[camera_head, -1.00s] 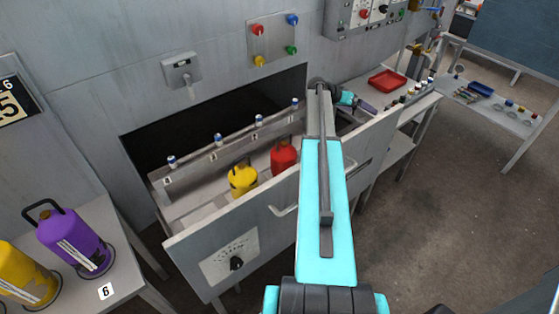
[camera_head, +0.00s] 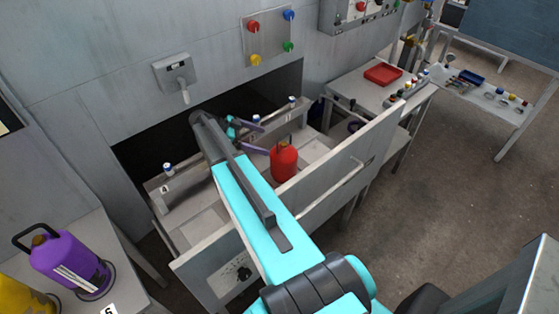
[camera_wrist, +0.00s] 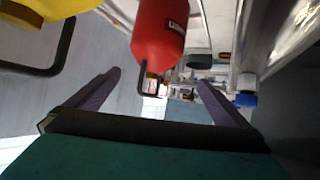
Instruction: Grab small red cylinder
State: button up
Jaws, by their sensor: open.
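The small red cylinder (camera_head: 284,163) stands upright in the open drawer-like conveyor tray (camera_head: 340,160), its dark handle on top. My gripper (camera_head: 264,135) is open and empty, just left of and behind it, with its purple fingers pointing right. In the wrist view the red cylinder (camera_wrist: 160,30) hangs upside down at the top centre, its handle between the directions of the two spread fingers of my gripper (camera_wrist: 159,77). The fingers do not appear to touch it. A yellow cylinder (camera_wrist: 60,8) shows at the wrist view's upper left; my arm hides it in the head view.
A large purple cylinder (camera_head: 68,262) and part of a yellow one (camera_head: 22,298) stand on a table at lower left. Blue-capped pegs (camera_head: 168,170) line the tray's back rail. A red bin (camera_head: 383,75) sits on a side table. Open floor lies at right.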

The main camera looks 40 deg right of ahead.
aim_at(274, 151)
jog(key=shift+m, duration=0.4)
jog(key=a, duration=0.1)
jog(key=w+a, duration=0.1)
jog(key=a, duration=0.2)
jog(key=shift+w+f, duration=0.25)
jog(key=shift+p+x, duration=1.85)
jog(key=shift+x, duration=2.3)
jog(key=shift+d+r, duration=0.1)
jog(key=shift+p+x, duration=1.1)
jog(key=shift+x, duration=1.65)
